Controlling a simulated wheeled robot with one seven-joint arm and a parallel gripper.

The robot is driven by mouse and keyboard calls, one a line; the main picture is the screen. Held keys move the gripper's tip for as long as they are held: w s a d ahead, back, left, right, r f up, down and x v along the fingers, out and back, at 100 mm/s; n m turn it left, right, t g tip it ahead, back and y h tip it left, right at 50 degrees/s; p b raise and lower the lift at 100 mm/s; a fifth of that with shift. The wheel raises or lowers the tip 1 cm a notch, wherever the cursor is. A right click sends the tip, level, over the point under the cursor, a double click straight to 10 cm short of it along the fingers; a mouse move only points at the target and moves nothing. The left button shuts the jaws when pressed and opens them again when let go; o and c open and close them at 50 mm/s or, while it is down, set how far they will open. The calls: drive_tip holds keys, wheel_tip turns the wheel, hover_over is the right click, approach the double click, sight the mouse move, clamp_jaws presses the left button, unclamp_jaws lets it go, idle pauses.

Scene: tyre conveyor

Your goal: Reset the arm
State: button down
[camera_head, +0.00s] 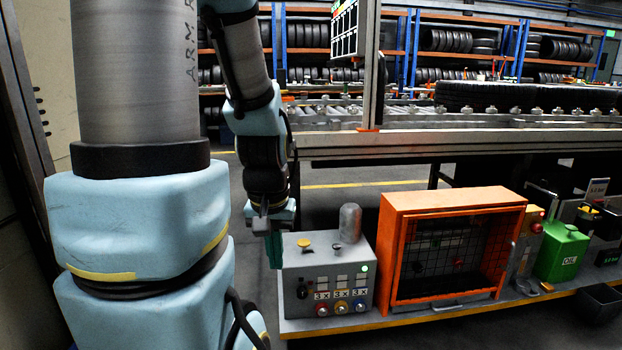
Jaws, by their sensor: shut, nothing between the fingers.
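My arm stands at the left of the head view, with the large upper links close to the camera. The forearm bends down and ends in my gripper (274,248), which hangs pointing downward. The gripper is shut and empty. It is just left of the grey control box (328,276), near that box's upper left edge. I cannot tell whether it touches the box. The box carries knobs, a grey dome on top and a lit green lamp.
An orange cabinet (388,262) with a mesh front stands right of the control box on a low shelf (400,318). A green oil can (562,252) is further right. The conveyor (450,140) with tyres (480,95) runs above. Grey floor lies behind the gripper.

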wheel_tip(320, 180, up, 21)
drive_tip(key=p, duration=1.8)
drive_tip(key=shift+f, duration=0.15)
